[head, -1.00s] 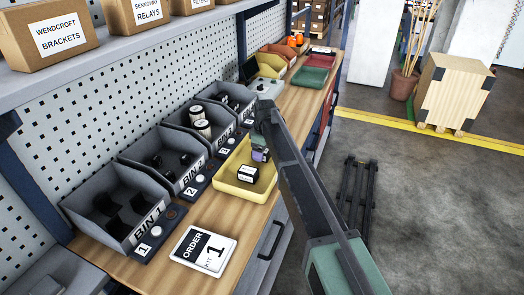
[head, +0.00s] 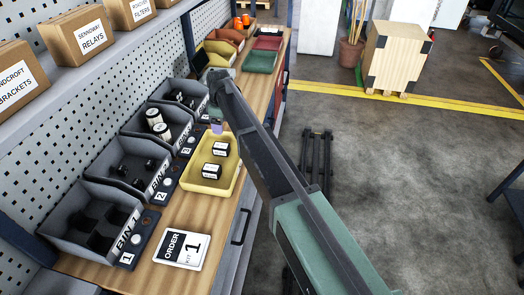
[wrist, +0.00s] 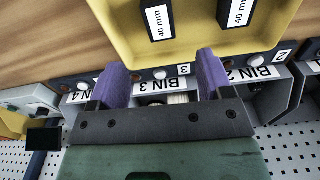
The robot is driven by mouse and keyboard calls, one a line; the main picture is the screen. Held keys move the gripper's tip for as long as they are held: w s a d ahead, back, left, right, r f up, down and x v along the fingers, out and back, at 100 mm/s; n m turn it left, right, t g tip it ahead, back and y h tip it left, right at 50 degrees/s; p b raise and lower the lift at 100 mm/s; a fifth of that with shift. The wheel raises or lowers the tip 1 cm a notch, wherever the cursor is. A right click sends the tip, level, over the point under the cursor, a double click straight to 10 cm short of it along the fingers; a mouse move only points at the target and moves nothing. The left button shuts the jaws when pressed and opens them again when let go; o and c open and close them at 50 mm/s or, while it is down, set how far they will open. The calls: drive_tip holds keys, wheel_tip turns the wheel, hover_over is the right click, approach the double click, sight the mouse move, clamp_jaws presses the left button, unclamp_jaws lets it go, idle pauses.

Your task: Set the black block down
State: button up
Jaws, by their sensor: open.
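Two black blocks with white labels lie in the yellow tray (head: 238,176). The nearer one (head: 211,171) and the farther one (head: 221,148) sit apart. In the wrist view the two blocks (wrist: 160,21) (wrist: 236,12) show "40 mm" labels and are partly cut off by the top edge. My gripper (head: 217,128) is near the tray's far end, beyond the farther block. In the wrist view my gripper (wrist: 163,75) has its purple fingers spread wide with nothing between them. It is clear of both blocks.
Several grey bins stand along the pegboard, including Bin 1 (head: 92,222). Bin 3 holds white-and-black cylinders (head: 154,117). An order card (head: 181,249) lies on the wooden bench in front of the tray. Green (head: 260,62) and other coloured trays are at the far end.

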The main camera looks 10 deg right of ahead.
drive_tip(key=s+d+m, duration=0.4)
drive_tip(key=s+d, duration=0.3)
drive_tip(key=s, duration=0.4)
drive_tip(key=s+d+f+m+b, duration=0.1)
drive_tip(key=s+d+m, duration=0.4)
drive_tip(key=s, duration=0.6)
drive_tip(key=s+d+f+m+b, duration=0.1)
drive_tip(key=s+d+m, duration=0.4)
drive_tip(key=s+d, duration=0.5)
drive_tip(key=shift+s+f+h, duration=0.2)
drive_tip(key=shift+s+h, duration=0.1)
drive_tip(key=shift+s, duration=0.4)
